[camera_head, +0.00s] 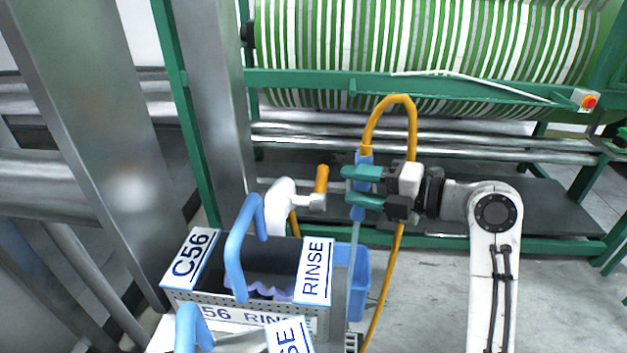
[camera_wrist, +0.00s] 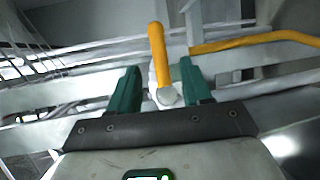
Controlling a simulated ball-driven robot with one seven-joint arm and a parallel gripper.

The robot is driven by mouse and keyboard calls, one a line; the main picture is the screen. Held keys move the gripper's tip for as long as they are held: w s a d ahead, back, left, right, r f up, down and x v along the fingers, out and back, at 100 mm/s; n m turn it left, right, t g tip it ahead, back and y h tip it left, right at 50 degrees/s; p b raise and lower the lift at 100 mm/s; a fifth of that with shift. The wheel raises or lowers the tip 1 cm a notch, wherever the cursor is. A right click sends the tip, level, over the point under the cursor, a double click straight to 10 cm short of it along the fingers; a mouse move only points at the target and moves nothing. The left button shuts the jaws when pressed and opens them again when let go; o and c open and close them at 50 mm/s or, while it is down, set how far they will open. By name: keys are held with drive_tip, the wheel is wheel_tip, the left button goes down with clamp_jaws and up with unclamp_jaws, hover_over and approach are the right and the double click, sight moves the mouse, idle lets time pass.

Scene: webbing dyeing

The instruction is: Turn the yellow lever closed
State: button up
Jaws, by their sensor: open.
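The yellow lever (camera_head: 321,178) sits on a white valve (camera_head: 283,205) at the left of my gripper and points roughly upright. In the wrist view the lever (camera_wrist: 157,50) stands ahead of my gripper, lined up with the gap between the fingers, with a round pale hub (camera_wrist: 167,97) at its lower end. My gripper (camera_head: 346,186) is open, its two green fingers one above the other in the head view, pointing left at the lever. A gap shows between fingertips and lever there; the wrist view does not show whether they touch.
A yellow hose (camera_head: 397,97) with a blue fitting (camera_head: 364,157) loops close behind my gripper. A grey bin with a RINSE label (camera_head: 314,270) and a blue handle (camera_head: 236,245) stands below left. A green frame bar (camera_head: 300,80) and striped drum (camera_head: 420,40) are behind.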

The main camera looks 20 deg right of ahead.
sight(321, 183)
drive_tip(key=p+x, duration=0.1)
drive_tip(key=x, duration=0.8)
drive_tip(key=shift+p, duration=0.35)
drive_tip(key=shift+w, duration=0.15)
clamp_jaws()
